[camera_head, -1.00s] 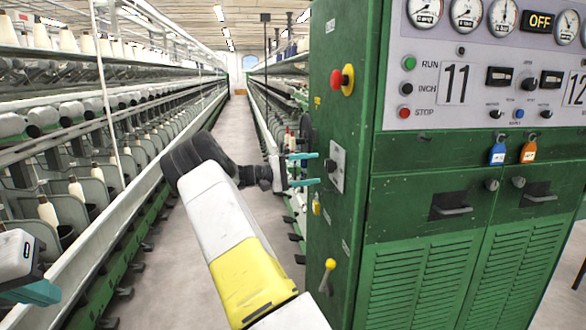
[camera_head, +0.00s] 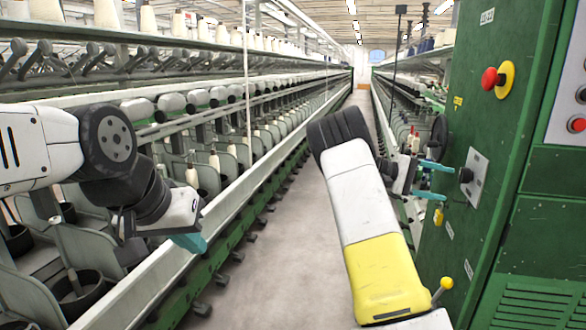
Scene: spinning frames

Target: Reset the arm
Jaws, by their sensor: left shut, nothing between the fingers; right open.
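My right gripper (camera_head: 449,183) is open, with its teal fingers spread one above the other. It points at a dark knob (camera_head: 465,175) on a grey plate (camera_head: 474,186) on the side of the green cabinet (camera_head: 495,150). The fingertips are just left of the knob; I cannot tell whether they touch it. Nothing shows between the fingers. My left gripper (camera_head: 190,243) is at the left, teal tips together and empty, in front of the left spinning frame (camera_head: 232,197).
A red and yellow emergency button (camera_head: 497,79) is higher on the cabinet. A yellow-knobbed lever (camera_head: 446,284) is low, close to my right arm. Bobbins (camera_head: 192,174) line the left frame. The grey aisle floor (camera_head: 280,235) between the frames is clear.

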